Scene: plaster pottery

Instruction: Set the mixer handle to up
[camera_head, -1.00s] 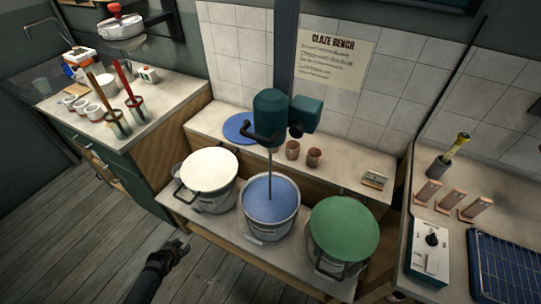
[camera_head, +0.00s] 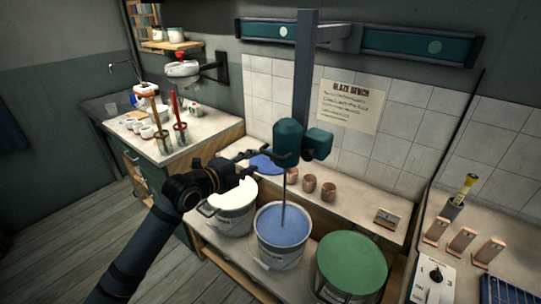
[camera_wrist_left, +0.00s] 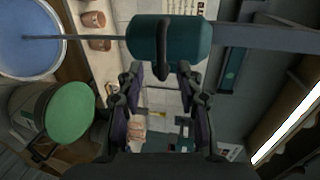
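The mixer has a teal motor head (camera_head: 289,142) on a grey post, and its thin shaft dips into the bucket of blue glaze (camera_head: 283,226). The black mixer handle (camera_head: 285,160) sticks out on the left of the head; its exact setting is hard to read. My left gripper (camera_head: 246,166) is left of the handle, above the white-lidded bucket. In the left wrist view, its fingers (camera_wrist_left: 160,75) are spread and empty. My right gripper is not in view.
A white-topped bucket (camera_head: 232,218) and a green-topped bucket (camera_head: 350,266) flank the blue one. Copper-coloured cups (camera_head: 310,183) and a blue disc stand on the ledge behind. A teal rail (camera_head: 420,45) runs along the wall. A control box (camera_head: 434,280) is at the right.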

